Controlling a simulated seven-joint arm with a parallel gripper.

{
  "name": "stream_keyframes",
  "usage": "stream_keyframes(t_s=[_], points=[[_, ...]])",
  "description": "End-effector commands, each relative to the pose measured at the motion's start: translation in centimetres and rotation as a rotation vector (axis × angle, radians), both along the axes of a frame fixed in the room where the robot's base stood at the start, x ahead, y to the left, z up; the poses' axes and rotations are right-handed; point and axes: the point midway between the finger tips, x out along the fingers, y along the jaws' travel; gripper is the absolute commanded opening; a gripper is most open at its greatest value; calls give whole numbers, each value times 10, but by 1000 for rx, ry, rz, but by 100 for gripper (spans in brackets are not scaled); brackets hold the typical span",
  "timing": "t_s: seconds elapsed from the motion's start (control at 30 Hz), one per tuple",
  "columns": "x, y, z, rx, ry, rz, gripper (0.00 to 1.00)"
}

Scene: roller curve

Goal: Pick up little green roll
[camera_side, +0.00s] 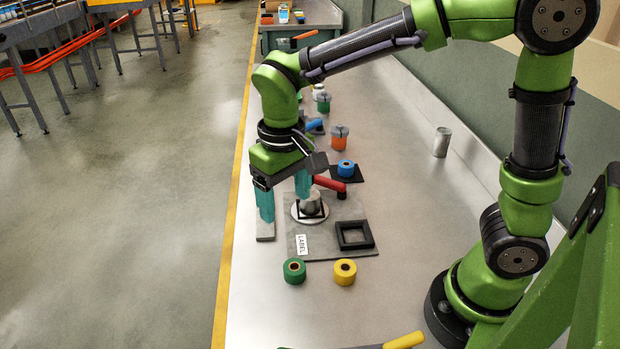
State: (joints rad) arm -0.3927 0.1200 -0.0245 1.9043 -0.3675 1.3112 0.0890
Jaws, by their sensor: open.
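A little green roll (294,271) with a dark centre hole sits on the grey table, just in front of the grey plate. My gripper (284,203) is open, with its two teal fingers spread apart and pointing down. It is behind the green roll and apart from it, near the left edge of the table. The right finger is close to a silver cylinder (311,200) on a round base, and the left finger is over a light grey strip (265,228). I see nothing held between the fingers.
A yellow roll (345,272) sits right of the green one. A black square frame (355,235) and a label (302,245) lie on the grey plate (330,252). A blue roll (346,168) and a red handle (329,184) are behind. A metal can (441,142) stands right.

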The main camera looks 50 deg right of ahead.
Motion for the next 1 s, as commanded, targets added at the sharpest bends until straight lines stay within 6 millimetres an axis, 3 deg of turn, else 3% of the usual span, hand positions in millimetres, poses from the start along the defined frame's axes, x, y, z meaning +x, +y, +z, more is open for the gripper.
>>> stream_keyframes(t_s=[0.5, 0.77, 1.0], points=[[-3, -1, -101, -1, 11, -6, 75], [-4, -1, -120, 1, 9, -7, 75], [-8, -2, -155, -1, 10, -6, 75]])
